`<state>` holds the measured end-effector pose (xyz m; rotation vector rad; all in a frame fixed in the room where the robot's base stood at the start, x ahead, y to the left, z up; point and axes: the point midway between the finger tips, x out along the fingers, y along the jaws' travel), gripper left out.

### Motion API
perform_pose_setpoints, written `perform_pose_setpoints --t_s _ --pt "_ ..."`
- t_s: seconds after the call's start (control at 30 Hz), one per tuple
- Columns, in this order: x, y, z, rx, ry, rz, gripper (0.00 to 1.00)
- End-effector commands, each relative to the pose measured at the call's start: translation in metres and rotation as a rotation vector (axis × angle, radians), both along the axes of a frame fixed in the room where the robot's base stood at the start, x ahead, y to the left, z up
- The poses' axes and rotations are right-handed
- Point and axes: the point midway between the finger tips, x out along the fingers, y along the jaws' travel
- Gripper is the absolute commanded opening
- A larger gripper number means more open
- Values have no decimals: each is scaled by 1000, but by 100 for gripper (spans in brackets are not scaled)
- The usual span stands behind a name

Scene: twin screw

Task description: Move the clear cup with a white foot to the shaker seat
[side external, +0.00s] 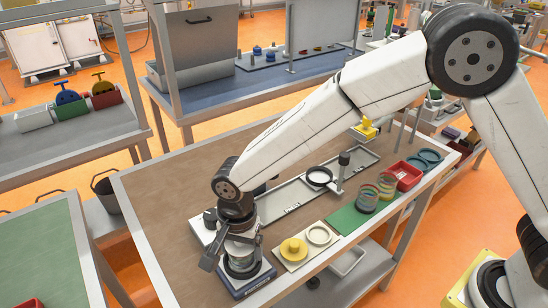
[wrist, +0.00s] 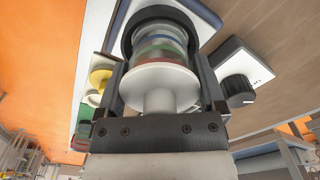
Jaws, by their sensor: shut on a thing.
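The clear cup (wrist: 160,48) with coloured bands shows in the wrist view, its white foot (wrist: 158,92) toward my palm. My gripper (wrist: 160,66) is shut on the cup, a dark finger on each side. In the side view my gripper (side external: 238,246) points down at the near left corner of the bench, with the cup mostly hidden between its fingers. The far end of the cup is at the black ring of the shaker seat (wrist: 128,42). The seat's blue base (side external: 247,288) is below. How deep the cup sits in the ring cannot be told.
A white box with a black knob (wrist: 238,90) stands close beside the seat. A cream plate (side external: 290,264) with a yellow part (side external: 293,248) and a white ring (side external: 318,235) lies to the right. Beyond are a green mat (side external: 345,222) with coils and a red tray (side external: 404,175).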

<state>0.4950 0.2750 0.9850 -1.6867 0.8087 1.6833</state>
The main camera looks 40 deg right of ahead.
Motion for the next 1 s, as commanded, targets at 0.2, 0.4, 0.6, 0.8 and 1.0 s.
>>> perform_pose_setpoints --t_s 0.2,0.4,0.6,0.8,1.0 --pt "0 0 0 0 0 0 28" --pt "0 0 1 0 0 0 28" --pt "0 0 1 0 0 0 100" --pt "0 0 0 0 0 0 100" --pt "0 0 0 0 0 0 100"
